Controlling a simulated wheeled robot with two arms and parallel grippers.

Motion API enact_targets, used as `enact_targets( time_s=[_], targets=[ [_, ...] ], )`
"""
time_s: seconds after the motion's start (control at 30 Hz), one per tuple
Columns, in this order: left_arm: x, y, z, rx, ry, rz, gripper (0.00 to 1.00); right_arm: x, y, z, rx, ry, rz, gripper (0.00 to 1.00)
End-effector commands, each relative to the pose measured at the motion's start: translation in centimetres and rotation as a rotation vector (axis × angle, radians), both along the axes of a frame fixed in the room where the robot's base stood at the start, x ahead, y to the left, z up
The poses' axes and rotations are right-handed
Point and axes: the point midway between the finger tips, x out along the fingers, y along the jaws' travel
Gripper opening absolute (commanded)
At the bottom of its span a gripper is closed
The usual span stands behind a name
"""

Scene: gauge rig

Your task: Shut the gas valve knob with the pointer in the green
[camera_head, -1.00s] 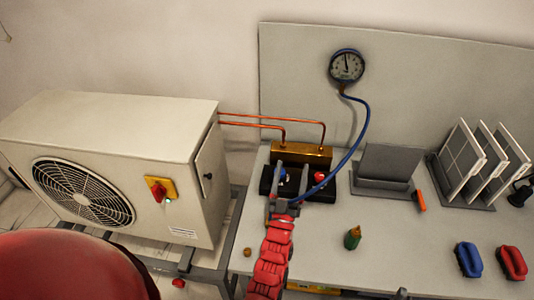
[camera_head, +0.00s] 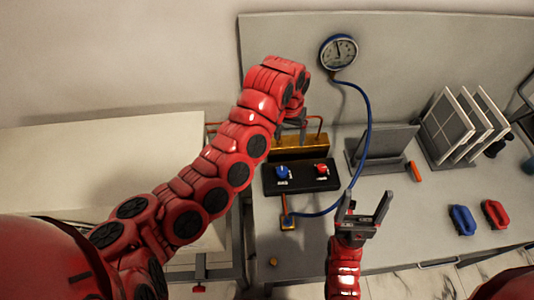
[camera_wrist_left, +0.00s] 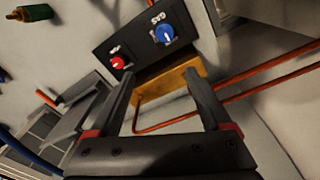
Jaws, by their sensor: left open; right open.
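The blue knob (camera_head: 282,173) with the GAS label sits on the left of the black valve block (camera_head: 301,188). A red knob (camera_head: 321,169) is on the right of it. The wrist view shows the blue knob (camera_wrist_left: 164,34) and red knob (camera_wrist_left: 118,62) beyond the fingertips. My left gripper (camera_head: 293,124) is open and empty above the brass bar (camera_head: 300,147) behind the block, apart from both knobs. The round gauge (camera_head: 339,52) hangs on the back panel, its pointer roughly upward; no green zone can be made out. My right gripper (camera_head: 366,206) is open and empty at the front right.
A blue hose (camera_head: 369,130) runs from the gauge to a fitting (camera_head: 288,222) in front of the block. Copper pipes (camera_wrist_left: 270,82) run close by the left gripper. A grey stand (camera_head: 380,150) and upright panels (camera_head: 447,125) stand on the right.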

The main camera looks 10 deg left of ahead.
Motion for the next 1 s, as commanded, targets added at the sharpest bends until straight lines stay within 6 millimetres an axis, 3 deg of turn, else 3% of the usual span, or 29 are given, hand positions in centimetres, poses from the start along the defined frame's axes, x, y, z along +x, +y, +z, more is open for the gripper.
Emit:
enact_targets(
  time_s=[0.17, 0.33, 0.67, 1.0],
  targets=[
    [-1.7, 0.9, 0.2, 0.058, 0.058, -0.015, 0.82, 0.0, 0.0, -0.1, 0.000, 0.000, 0.000, 0.80],
    [-1.8, 0.7, -2.7, 0.055, 0.057, -0.018, 0.82, 0.0, 0.0, -2.0, 0.000, 0.000, 0.000, 0.80],
    [-1.7, 0.6, -8.2, 0.054, 0.054, -0.017, 0.82, 0.0, 0.0, -2.8, 0.000, 0.000, 0.000, 0.80],
    [-1.8, 0.8, -14.2, 0.058, 0.057, -0.019, 0.82, 0.0, 0.0, -0.3, 0.000, 0.000, 0.000, 0.80]
  ],
)
